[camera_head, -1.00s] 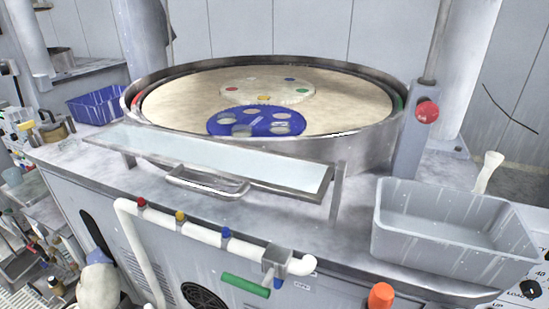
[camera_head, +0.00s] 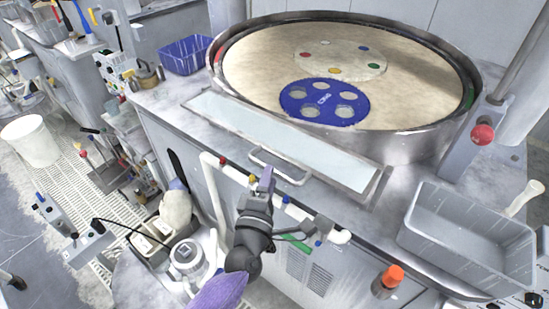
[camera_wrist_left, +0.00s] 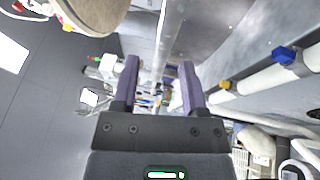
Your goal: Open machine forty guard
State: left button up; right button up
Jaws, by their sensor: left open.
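The guard (camera_head: 285,140) is a long, clear panel in a metal frame along the front of the round polishing machine. Its curved metal handle (camera_head: 281,168) sticks out from the front edge. No machine number is legible. My left gripper (camera_head: 265,178) is just below and in front of the handle's left end in the head view; contact cannot be told. In the left wrist view (camera_wrist_left: 158,72) its two dark purple fingers are apart with nothing between them. My right gripper is not in view.
A white pipe with coloured knobs (camera_head: 253,182) and a green lever (camera_head: 296,243) runs below the handle. A grey bin (camera_head: 470,240) and a red-orange knob (camera_head: 392,276) are at the right. A blue basket (camera_head: 186,56) sits behind the guard's left end. The platen holds two discs.

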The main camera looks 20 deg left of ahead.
pick_arm(q)
jog(key=w, duration=0.4)
jog(key=shift+w+a+r, duration=0.1)
jog(key=shift+w+r, duration=0.2)
jog(key=shift+w, duration=0.05)
grip_shut()
jog(key=shift+r, duration=0.25)
dwell(0.9)
